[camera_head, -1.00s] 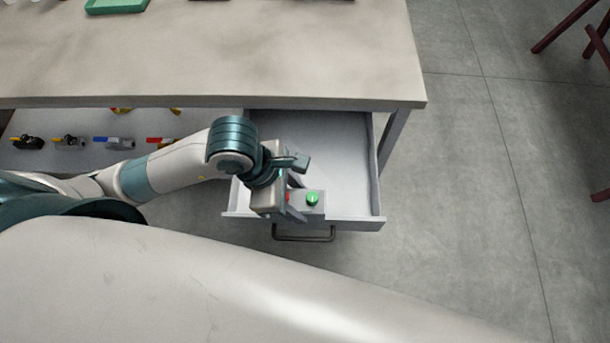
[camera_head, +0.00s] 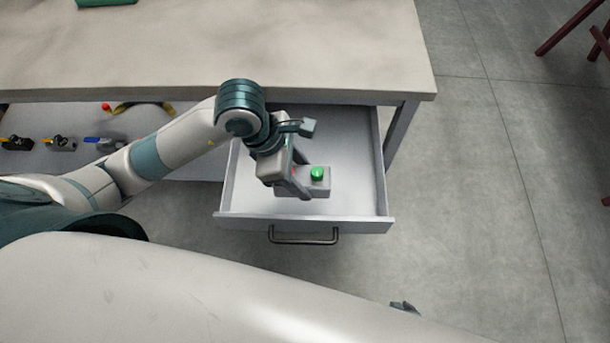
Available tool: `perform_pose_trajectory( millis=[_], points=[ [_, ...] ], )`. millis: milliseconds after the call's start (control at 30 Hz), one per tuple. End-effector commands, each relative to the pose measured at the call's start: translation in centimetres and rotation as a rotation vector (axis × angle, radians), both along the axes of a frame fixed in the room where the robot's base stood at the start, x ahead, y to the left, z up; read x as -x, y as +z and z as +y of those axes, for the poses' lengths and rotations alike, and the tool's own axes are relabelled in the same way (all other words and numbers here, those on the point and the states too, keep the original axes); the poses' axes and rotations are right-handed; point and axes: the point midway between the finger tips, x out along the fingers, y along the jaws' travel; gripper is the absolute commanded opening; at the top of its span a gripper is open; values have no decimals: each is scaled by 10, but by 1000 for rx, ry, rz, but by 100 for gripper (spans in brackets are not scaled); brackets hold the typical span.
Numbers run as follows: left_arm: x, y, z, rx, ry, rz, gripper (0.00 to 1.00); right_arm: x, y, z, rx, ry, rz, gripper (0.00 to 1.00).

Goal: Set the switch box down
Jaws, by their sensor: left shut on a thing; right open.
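The switch box (camera_head: 320,187) is a small grey box with a green button on top and a bit of red beside my finger. My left gripper (camera_head: 301,183) is shut on its left side and holds it over the inside of the open drawer (camera_head: 352,160). The gripper hides the box's left part. I cannot tell whether the box touches the drawer floor. A small dark tip of my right gripper (camera_head: 404,307) shows at the bottom, past my pale body; its fingers are mostly hidden.
The drawer is pulled out from under the worktable (camera_head: 270,50), with a dark handle (camera_head: 303,238) on its front. Its right side is empty. Several valves (camera_head: 60,143) lie on a shelf at left. A green tray (camera_head: 105,3) sits on the tabletop. Open floor lies right.

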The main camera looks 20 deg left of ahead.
Motion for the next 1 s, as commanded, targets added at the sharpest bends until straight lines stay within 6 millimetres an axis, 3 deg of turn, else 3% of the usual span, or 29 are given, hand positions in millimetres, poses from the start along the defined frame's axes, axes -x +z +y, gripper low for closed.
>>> perform_pose_trajectory(
  millis=[133, 300, 733, 1000],
  points=[
    [-24, -13, 4, 2, 4, 2, 12, -3, 4, 3, -6, 3, -21, 100],
    [-38, -22, 6, 1, 1, 1, 12, -5, 5, 5, -9, 4, -34, 100],
    [-40, -26, 6, 2, 0, 0, 12, -5, 5, 6, -11, 5, -40, 100],
    [-39, -56, 6, 3, 1, 3, 12, -10, 10, 10, -20, 8, -70, 100]
  ],
)
